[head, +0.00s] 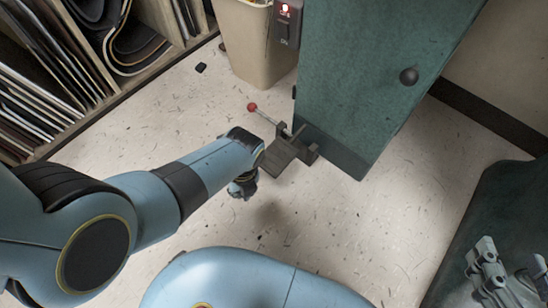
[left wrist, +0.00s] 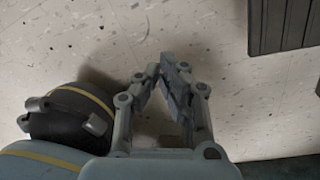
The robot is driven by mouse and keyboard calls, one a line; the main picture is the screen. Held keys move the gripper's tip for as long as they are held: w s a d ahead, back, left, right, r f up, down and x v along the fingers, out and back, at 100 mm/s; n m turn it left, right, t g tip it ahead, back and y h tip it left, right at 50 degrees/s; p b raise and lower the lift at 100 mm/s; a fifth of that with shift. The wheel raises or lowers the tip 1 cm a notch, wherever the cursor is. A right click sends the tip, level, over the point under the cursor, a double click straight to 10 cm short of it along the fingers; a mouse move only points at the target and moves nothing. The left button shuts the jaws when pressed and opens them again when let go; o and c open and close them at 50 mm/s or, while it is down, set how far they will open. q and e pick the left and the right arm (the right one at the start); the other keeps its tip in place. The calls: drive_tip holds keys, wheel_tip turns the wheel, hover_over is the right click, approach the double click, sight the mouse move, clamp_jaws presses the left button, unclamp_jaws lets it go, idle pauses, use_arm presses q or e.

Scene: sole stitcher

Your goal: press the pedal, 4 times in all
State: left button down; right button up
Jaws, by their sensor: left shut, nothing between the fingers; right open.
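The pedal (head: 283,157) is a dark grey plate on the floor at the foot of the green machine. A lever with a red ball knob (head: 252,107) stands beside it. In the left wrist view a dark ribbed plate (left wrist: 290,25), which looks like the pedal, is at the top right. My left gripper (left wrist: 165,68) is shut and empty above the bare floor, apart from that plate. In the head view my left arm mostly hides it, just left of and nearer than the pedal. My right gripper (head: 487,262) is open at the lower right, far from the pedal.
The green machine cabinet (head: 365,75) with a round black knob rises behind the pedal. A switch box with a red light (head: 286,20) is on its left edge. A beige bin (head: 255,50) and a shelf rack (head: 60,75) stand behind. The speckled floor in front is clear.

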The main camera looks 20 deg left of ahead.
use_arm(q)
drive_tip(key=s+a+r+n, duration=0.5)
drive_tip(key=s+a+n, duration=0.2)
drive_tip(key=s+n, duration=0.15)
wheel_tip(320, 180, up, 9)
drive_tip(key=w+a+n, duration=0.1)
drive_tip(key=n, duration=0.6)
drive_tip(key=shift+w+n+t+b, duration=0.2)
drive_tip(key=shift+n+t+b, duration=0.15)
drive_tip(key=shift+t+b, duration=0.1)
use_arm(e)
drive_tip(key=shift+s+f, duration=0.15)
drive_tip(key=shift+f, duration=0.4)
